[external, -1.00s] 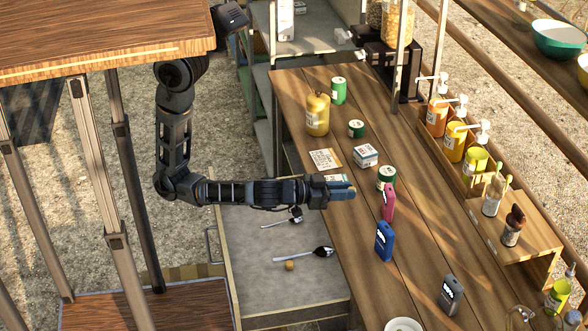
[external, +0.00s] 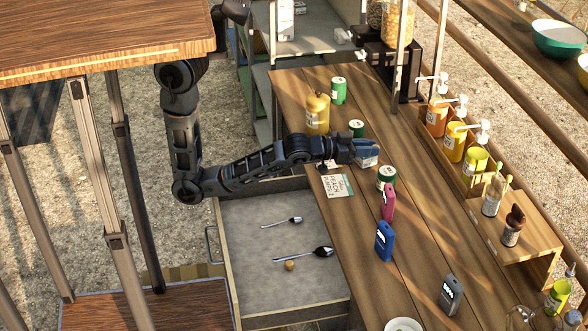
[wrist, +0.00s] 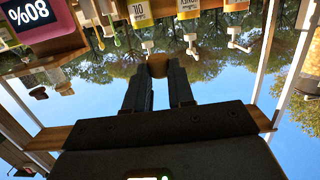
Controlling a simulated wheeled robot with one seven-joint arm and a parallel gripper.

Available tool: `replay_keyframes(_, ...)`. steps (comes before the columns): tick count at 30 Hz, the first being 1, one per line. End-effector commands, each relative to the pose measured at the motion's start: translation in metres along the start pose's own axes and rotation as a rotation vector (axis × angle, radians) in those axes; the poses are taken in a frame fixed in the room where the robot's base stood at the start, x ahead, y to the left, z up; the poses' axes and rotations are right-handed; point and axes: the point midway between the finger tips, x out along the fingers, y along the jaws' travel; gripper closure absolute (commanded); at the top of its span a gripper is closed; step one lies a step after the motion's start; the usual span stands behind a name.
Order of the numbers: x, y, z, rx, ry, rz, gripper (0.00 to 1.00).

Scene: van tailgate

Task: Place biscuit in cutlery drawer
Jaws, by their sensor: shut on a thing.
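My gripper (external: 366,147) is over the wooden counter, near the small white box, and is shut. In the wrist view a brown, rounded piece, which looks like the biscuit (wrist: 158,66), is between the fingertips; in the external view I cannot make it out. The open cutlery drawer (external: 246,220) is below and left of my gripper, under the counter's left edge. Two spoons lie in it, a smaller one (external: 282,222) and a larger one (external: 305,254), with a small brown round thing (external: 290,265) beside the larger.
On the counter are a yellow bottle (external: 317,114), green cans (external: 386,178), a pink item (external: 388,201), a blue item (external: 384,241), a grey item (external: 451,295) and a flat card (external: 338,186). Sauce bottles stand in a rack at the right. The drawer floor has free room.

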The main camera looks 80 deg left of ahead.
Motion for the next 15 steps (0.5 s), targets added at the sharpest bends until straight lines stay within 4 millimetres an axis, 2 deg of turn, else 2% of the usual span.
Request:
replay_keyframes(5,0.009,-0.022,-0.012,-0.001,0.0,-0.002,1.0)
replay_keyframes(15,0.01,-0.084,-0.012,-0.001,-0.004,-0.002,1.0)
